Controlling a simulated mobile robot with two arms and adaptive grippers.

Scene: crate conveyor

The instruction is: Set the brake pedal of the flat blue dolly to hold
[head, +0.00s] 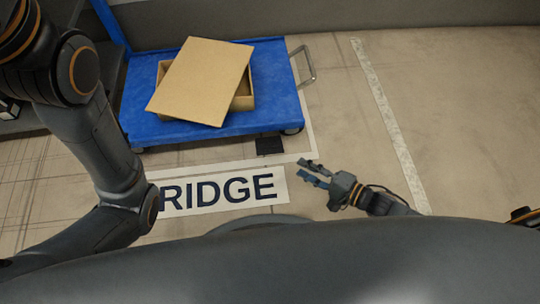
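The flat blue dolly (204,131) stands on the floor at the upper middle, with a cardboard box on its deck. A small black plate (270,146), which looks like the brake pedal, sits at the dolly's near edge, toward its right corner. I cannot tell from this view whether it is up or pressed down. My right gripper (306,172) is in front of the dolly, right of and nearer than the black plate, apart from it. Its fingers are spread, with nothing between them.
The cardboard box (243,103) has a loose lid (202,80) lying askew on it. A metal loop (308,66) sticks out at the dolly's right end. A floor label reading "RIDGE" (224,190) lies in front. A pale line (385,115) crosses open floor at right.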

